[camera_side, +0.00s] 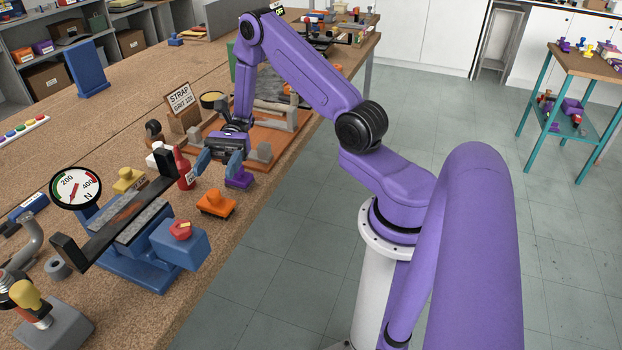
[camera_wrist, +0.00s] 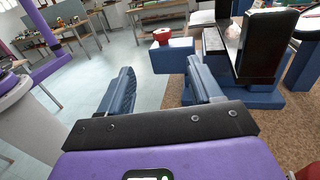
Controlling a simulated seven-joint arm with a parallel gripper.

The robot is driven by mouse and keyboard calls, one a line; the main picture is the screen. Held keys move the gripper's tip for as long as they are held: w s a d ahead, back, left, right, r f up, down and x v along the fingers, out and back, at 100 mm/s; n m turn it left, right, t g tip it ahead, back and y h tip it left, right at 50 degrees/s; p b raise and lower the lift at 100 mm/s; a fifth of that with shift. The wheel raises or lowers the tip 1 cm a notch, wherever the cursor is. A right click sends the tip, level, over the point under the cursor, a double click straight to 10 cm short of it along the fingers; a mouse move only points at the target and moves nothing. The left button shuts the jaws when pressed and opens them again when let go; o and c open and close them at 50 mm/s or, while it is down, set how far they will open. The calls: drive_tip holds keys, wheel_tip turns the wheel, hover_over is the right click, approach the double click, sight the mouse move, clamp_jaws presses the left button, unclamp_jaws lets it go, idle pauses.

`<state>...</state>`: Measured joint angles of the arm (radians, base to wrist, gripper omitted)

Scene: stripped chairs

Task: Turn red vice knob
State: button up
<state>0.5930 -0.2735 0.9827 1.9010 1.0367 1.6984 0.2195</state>
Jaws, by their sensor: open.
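The red vice knob (camera_side: 180,230) sits on top of a blue block at the front end of the blue vice (camera_side: 135,268) on the workbench. The knob (camera_wrist: 162,35) also shows in the wrist view, upper middle, on its blue block (camera_wrist: 172,60). My gripper (camera_side: 220,167) is over the bench, farther along it than the vice and apart from the knob. In the wrist view its two blue fingers (camera_wrist: 160,68) are spread, with nothing between them. The knob appears beyond the fingertips.
An orange block (camera_side: 216,204) and a red bottle (camera_side: 184,168) stand between my gripper and the vice. A purple block (camera_side: 239,177) is close by my gripper. A round gauge (camera_side: 75,188) stands behind the vice. Open floor (camera_side: 285,235) lies beyond the bench's front edge.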

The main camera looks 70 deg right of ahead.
drive_tip(key=s+a+r+n+t+h, duration=0.2)
drive_tip(key=s+r+n+h, duration=0.1)
drive_tip(key=s+n+h, duration=0.5)
drive_tip(key=s+a+r+n+t+h, duration=0.2)
drive_tip(key=s+n+h, duration=0.7)
drive_tip(key=s+n, duration=0.6)
drive_tip(key=r+n, duration=0.1)
drive_tip(key=n, duration=0.4)
drive_tip(key=shift+s+a+r, duration=0.3)
idle(0.5)
